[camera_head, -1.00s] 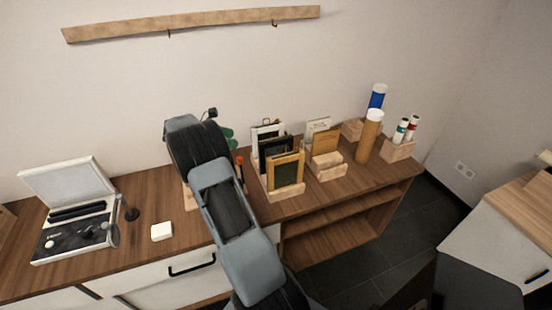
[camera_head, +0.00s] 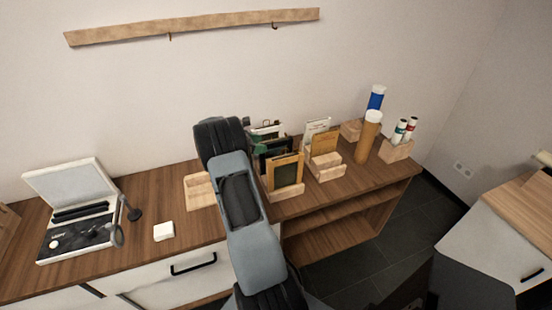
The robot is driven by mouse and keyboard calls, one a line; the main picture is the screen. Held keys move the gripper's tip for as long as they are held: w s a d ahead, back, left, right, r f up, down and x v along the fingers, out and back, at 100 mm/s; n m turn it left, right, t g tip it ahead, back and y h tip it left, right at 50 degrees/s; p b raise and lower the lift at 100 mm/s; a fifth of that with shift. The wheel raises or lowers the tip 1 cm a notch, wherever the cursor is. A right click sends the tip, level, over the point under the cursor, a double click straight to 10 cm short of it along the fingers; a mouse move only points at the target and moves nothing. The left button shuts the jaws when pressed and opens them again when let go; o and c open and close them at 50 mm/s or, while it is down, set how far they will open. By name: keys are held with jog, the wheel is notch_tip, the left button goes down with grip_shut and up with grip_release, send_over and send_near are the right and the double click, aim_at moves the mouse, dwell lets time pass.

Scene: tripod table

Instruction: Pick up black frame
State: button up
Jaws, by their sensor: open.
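The black frame (camera_head: 284,144) stands upright in the middle of a wooden rack (camera_head: 280,194) on the brown sideboard. A wooden-edged frame stands in front of it and covers most of its face; a pale frame stands behind it. My gripper (camera_head: 258,147) is at the left side of this rack, beside the black frame's left edge. My own wrist hides most of the gripper; only dark and green bits show past it. It is open. I cannot tell whether a finger touches the frame.
A wooden-edged frame (camera_head: 287,172) is directly in front of the black one. To the right are a card rack (camera_head: 326,171), a tan tube (camera_head: 367,138) and bottles in a holder (camera_head: 397,151). An open-lidded device (camera_head: 80,225) and a white box (camera_head: 163,231) are left.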

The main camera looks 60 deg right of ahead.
aim_at(274, 147)
jog(key=x, duration=0.2)
jog(key=shift+s+d+f, duration=0.15)
jog(key=shift+d, duration=0.05)
grip_shut()
dwell(0.4)
